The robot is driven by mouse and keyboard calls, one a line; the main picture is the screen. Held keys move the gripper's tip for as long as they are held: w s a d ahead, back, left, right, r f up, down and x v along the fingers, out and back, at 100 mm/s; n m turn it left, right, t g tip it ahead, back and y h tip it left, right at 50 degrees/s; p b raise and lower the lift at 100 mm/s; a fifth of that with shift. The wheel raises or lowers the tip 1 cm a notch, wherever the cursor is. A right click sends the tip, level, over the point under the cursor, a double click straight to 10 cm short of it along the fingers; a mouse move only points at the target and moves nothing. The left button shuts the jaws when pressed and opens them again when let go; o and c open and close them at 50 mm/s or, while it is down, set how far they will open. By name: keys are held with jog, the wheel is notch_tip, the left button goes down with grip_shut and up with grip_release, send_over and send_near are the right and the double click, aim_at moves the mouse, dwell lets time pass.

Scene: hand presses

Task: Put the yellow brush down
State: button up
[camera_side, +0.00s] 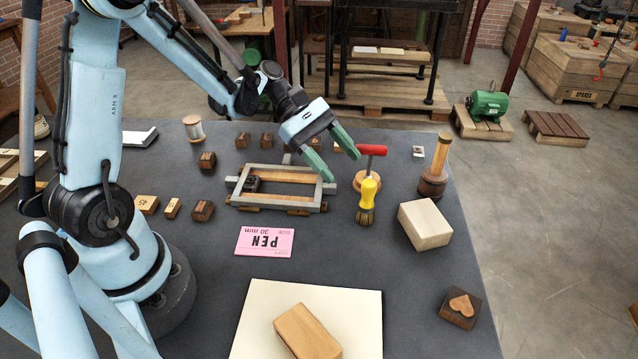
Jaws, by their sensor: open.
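The yellow brush (367,200) stands upright on the dark table, bristles down, right of the wooden frame. My gripper (338,161) is open and empty, with green fingers spread above and to the left of the brush. The fingers look apart from the brush handle. One fingertip comes near the red-handled tool (371,150) just behind the brush, and I cannot tell whether they touch.
The grey-railed wooden frame (278,203) holds a dark block. A pale block (425,224) and a wooden-handled tool (435,172) stand right of the brush. A pink card (264,242) and a cream sheet (255,312) with a wooden block (307,333) lie in front.

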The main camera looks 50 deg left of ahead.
jog(key=s+a+r+m+t+y, duration=0.1)
jog(key=s+r+m+t+y, duration=0.1)
jog(key=m, duration=0.6)
jog(key=s+a+r+m+t+y, duration=0.1)
jog(key=s+r+m+t+y, duration=0.1)
jog(key=s+m+y, duration=0.5)
jog(key=shift+r+m+t+y, duration=0.3)
jog(key=shift+r+m+y, duration=0.4)
jog(key=shift+r+m, duration=0.25)
